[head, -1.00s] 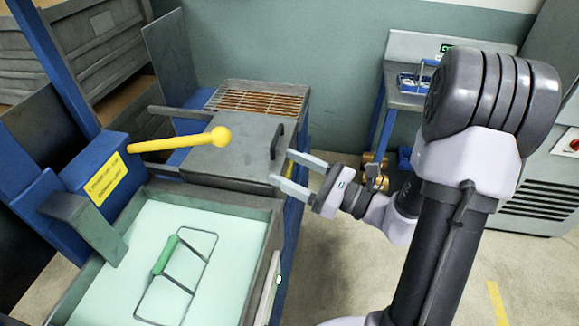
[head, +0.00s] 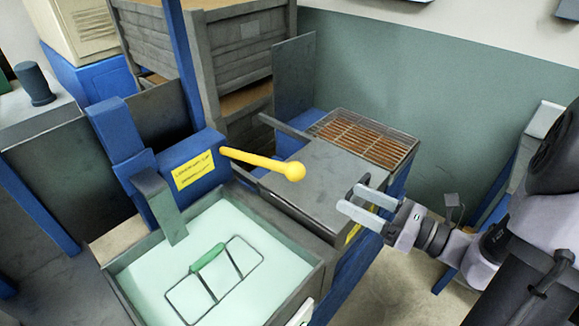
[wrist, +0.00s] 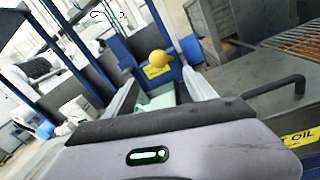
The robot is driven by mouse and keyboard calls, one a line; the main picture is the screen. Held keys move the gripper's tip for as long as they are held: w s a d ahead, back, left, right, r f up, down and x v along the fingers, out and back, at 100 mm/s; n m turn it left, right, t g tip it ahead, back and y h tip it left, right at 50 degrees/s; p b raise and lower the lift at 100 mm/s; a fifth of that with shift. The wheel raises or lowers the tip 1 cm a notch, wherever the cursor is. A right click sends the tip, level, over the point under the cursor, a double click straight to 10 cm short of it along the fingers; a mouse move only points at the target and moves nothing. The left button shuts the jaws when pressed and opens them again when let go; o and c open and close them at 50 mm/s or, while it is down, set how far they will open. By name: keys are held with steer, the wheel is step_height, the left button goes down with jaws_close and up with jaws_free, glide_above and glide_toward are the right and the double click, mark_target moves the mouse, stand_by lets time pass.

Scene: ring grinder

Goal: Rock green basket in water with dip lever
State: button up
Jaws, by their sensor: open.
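The dip lever (head: 262,163) is a yellow rod with a ball end, sticking out to the right from a blue housing with a yellow label. Its ball (wrist: 159,59) also shows in the wrist view, straight ahead. The green basket (head: 214,277) is a wire frame with a green handle, lying in the pale water of the tank (head: 285,290). How deep the basket sits is hard to tell. My gripper (head: 362,205) is open and empty, to the right of and apart from the lever's ball, beside a grey lid.
A grey lid (head: 318,182) with a dark handle (wrist: 285,88) lies behind the tank, near my gripper. A grate (head: 365,138) is beyond it. Grey crates (head: 225,50) stand at the back. Floor (head: 395,290) is free right of the tank.

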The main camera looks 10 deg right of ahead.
mark_target(304, 175)
steer(key=b+x, duration=0.2)
steer(key=x, duration=1.4)
steer(key=shift+s+a, duration=0.15)
jaws_close()
